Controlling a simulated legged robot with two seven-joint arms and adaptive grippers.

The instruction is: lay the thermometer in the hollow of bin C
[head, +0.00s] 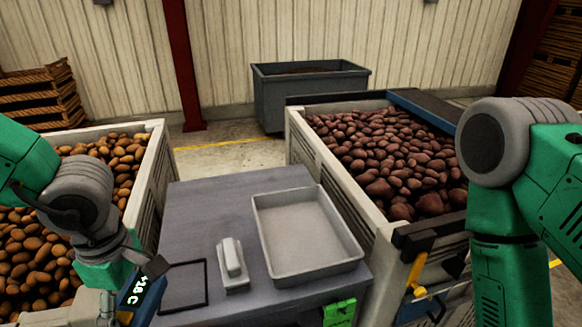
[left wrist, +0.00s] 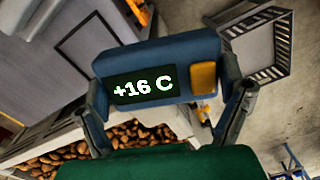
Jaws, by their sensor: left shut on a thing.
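The thermometer (head: 149,287) is a blue block with a dark display reading +16 C. My left gripper (head: 128,298) is shut on it near the bottom left of the head view. In the left wrist view the thermometer (left wrist: 150,62) sits between the two fingers and shows a yellow button. One bin (head: 160,160) at the left holds brown potatoes, and another bin (head: 330,170) at the right holds reddish potatoes. No letter is readable on either, so I cannot tell which is bin C. No hollow is clearly visible. My right gripper is out of view below my right arm.
A grey table (head: 200,210) between the bins carries an empty tray (head: 258,222), a white handled item (head: 232,265) and a dark outlined rectangle (head: 183,305). A green tag (head: 338,312) hangs at its front. A dark grey tub (head: 310,95) stands behind.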

